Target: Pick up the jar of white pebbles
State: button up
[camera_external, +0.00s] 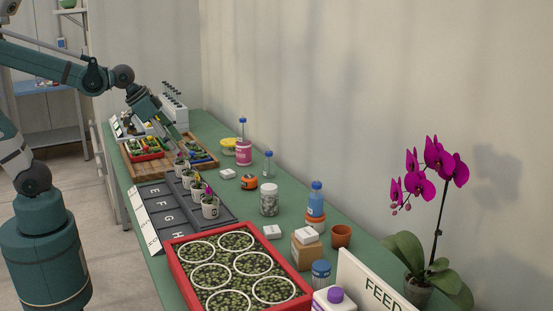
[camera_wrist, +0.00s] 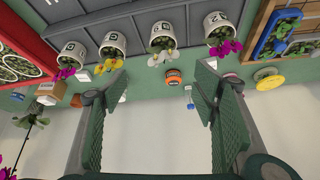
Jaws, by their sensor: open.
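The jar of white pebbles (camera_external: 269,199) stands upright on the green bench in the external view, right of the row of small potted orchids. It is clear with pale grey-white contents. My gripper (camera_external: 178,146) is above the bench farther back and left of the jar, near the wooden tray. In the wrist view my gripper (camera_wrist: 161,78) is open, with its two green pads wide apart and nothing between them. I cannot make out the jar in the wrist view; the left finger may hide it.
Potted orchids (camera_external: 210,206) stand on a dark lettered tray (camera_external: 163,195) between gripper and jar. Near the jar are an orange roll (camera_external: 249,182), a blue-capped bottle (camera_external: 315,205), a white block (camera_external: 272,232) and a red tray (camera_external: 180,276). A wall (camera_external: 330,100) backs the bench.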

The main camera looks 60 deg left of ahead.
jog(key=w+d+m+p, duration=0.25)
jog(key=w+d, duration=0.25)
jog(key=w, duration=0.4)
jog(key=m+g+h+p, duration=0.2)
jog(key=m+p, duration=0.1)
jog(key=p, duration=0.2)
send_near(268, 186)
jog(key=s+a, duration=0.2)
jog(key=a, duration=0.2)
jog(key=shift+m+g+h, duration=0.3)
jog(key=shift+m+g, duration=0.3)
jog(key=shift+m, duration=0.35)
jog(key=w+d+f, duration=0.1)
jog(key=d+f, duration=0.1)
jog(key=w+d+f+p, duration=0.1)
jog(key=w+d+f, duration=0.1)
jog(key=w+d+f+p, duration=0.1)
jog(key=w+d+f, duration=0.1)
jog(key=f, duration=0.1)
jog(key=shift+f, duration=0.1)
jog(key=shift+d+f, duration=0.25)
jog(key=shift+f, duration=0.05)
jog(key=shift+f, duration=0.1)
jog(key=shift+x, duration=1.25)
jog(key=shift+w, duration=0.1)
jog(key=shift+b+x, duration=0.6)
jog(key=shift+x, duration=1.95)
jog(key=shift+c, duration=0.2)
